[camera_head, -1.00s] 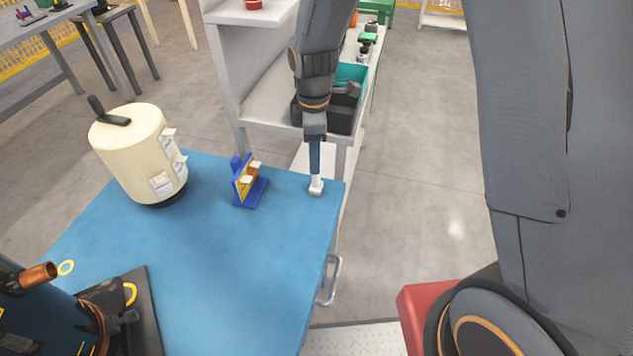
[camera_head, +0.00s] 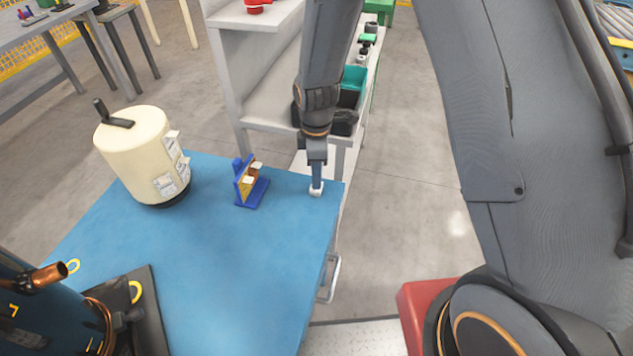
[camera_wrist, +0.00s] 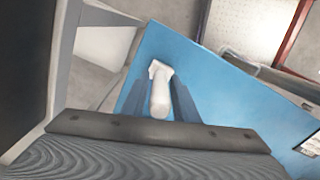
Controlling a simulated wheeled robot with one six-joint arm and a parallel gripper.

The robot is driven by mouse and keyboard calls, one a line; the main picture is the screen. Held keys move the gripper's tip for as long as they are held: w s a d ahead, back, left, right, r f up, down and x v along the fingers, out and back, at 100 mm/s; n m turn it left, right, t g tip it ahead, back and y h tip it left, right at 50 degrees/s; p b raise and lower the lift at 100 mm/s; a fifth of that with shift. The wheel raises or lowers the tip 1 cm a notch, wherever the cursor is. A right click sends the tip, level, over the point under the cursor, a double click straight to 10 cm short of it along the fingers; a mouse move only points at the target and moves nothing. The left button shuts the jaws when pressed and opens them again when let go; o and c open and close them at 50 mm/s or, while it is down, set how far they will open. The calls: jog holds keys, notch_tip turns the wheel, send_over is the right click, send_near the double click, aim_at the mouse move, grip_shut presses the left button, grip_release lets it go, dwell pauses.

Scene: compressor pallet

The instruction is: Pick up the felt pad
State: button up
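A small white piece (camera_head: 316,190), which I take to be the felt pad, stands at the far right corner of the blue tabletop (camera_head: 235,270). In the wrist view this piece (camera_wrist: 160,92) has a narrow upright stem and a wider end. My gripper (camera_head: 316,182) points down over it. In the wrist view my gripper's fingers (camera_wrist: 160,85) stand on either side of the stem, seemingly with narrow gaps. Contact is hard to tell. The fingers partly hide the piece in the head view.
A blue stand (camera_head: 250,185) with small white and orange pieces is left of my gripper. A cream tank (camera_head: 140,155) with a black handle stands further left. A dark compressor with a copper pipe (camera_head: 40,278) is at front left. A grey shelf (camera_head: 262,90) with bins rises behind.

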grip_shut()
jog(key=shift+r, duration=0.15)
